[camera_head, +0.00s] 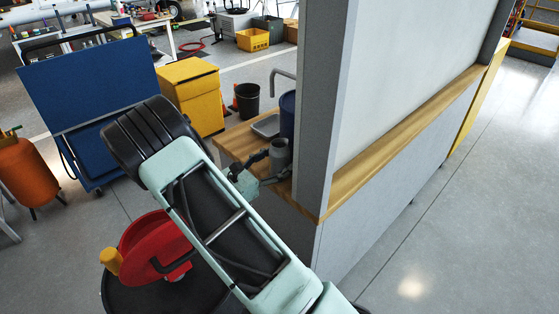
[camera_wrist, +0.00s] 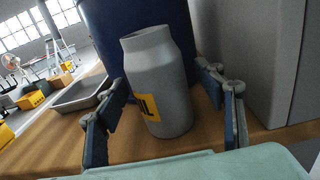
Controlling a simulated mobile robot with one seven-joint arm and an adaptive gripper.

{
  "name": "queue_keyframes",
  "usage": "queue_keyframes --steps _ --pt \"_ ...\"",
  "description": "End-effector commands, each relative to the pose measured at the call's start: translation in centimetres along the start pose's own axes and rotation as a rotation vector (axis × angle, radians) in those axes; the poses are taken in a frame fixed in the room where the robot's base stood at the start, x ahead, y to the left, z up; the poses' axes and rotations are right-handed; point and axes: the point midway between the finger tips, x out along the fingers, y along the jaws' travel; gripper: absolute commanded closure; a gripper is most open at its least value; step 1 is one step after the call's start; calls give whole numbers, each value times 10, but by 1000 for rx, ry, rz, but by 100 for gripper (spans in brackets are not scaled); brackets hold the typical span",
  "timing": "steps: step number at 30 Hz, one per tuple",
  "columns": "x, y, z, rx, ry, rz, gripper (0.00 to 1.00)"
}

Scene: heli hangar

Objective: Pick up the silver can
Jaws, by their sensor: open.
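The silver can (camera_wrist: 160,85) is grey with a yellow label and stands on a wooden counter. In the wrist view it fills the middle, between the two blue finger pads of my gripper (camera_wrist: 168,112). The fingers are spread on either side of it, with a visible gap at the right; whether the left finger touches it I cannot tell. In the head view the can (camera_head: 279,155) stands at the counter's end, and my gripper (camera_head: 266,168) reaches it from the left, partly hidden by my arm.
A dark blue container (camera_wrist: 130,30) stands right behind the can. A metal tray (camera_wrist: 82,94) lies to its left on the wooden counter (camera_head: 234,143). A grey partition post (camera_head: 318,110) rises close at the right. A black bucket (camera_head: 247,103) stands on the floor beyond.

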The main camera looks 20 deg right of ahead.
Motion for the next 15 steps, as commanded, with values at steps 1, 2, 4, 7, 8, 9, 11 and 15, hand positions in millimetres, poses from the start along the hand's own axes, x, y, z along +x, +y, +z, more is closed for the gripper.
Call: queue_keyframes --steps 1,2,4,7,8,9,11,15 --pt "2 0 0 0 0 0 37" --pt "2 0 0 0 0 0 37" --pt "2 0 0 1 0 0 37" --pt "2 0 0 1 0 0 39" --pt "2 0 0 1 0 0 43" --pt "2 0 0 1 0 0 47" --pt "2 0 0 1 0 0 54" --pt "2 0 0 1 0 0 69"
